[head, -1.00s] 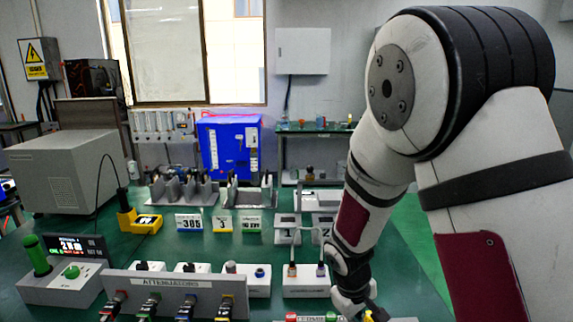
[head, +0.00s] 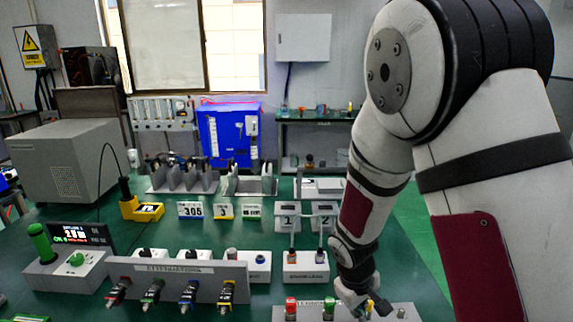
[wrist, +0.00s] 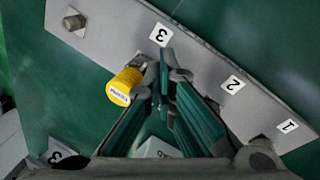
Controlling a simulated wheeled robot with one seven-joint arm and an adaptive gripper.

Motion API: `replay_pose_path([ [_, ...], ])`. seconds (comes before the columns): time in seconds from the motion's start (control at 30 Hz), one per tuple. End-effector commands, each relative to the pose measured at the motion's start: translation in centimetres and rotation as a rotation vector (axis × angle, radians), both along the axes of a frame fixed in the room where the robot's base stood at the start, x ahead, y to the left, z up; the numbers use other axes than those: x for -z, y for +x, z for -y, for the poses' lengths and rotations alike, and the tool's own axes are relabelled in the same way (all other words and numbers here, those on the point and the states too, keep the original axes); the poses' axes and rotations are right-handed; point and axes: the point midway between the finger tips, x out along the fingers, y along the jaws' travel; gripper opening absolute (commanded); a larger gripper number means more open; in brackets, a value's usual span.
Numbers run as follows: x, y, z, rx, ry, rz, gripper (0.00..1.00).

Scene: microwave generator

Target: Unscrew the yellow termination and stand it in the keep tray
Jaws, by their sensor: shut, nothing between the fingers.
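The yellow termination (wrist: 124,86) shows in the wrist view as a knurled yellow cap with a white label. It lies beside a silver connector on a grey plate (wrist: 205,75), near a label 3. My gripper (wrist: 166,62) is shut and empty, its teal-padded fingers just right of the termination, over the plate. I cannot tell whether they touch it. In the head view my gripper (head: 372,306) is low at the front, by a grey strip (head: 310,316) carrying red and green caps. The keep tray cannot be made out with certainty.
A bare silver connector (wrist: 75,20) stands on the plate's far left. In the head view, the attenuator rack (head: 175,272) with several coloured connectors is left of my gripper. White boxes (head: 305,265) stand just behind it. Green table is clear to the left of the plate.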

Motion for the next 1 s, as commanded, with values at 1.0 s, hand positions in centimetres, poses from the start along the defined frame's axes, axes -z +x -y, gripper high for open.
replay_pose_path([
  [1.0,-0.25,-0.95,-0.08,0.001,-0.001,0.000,0.00],
])
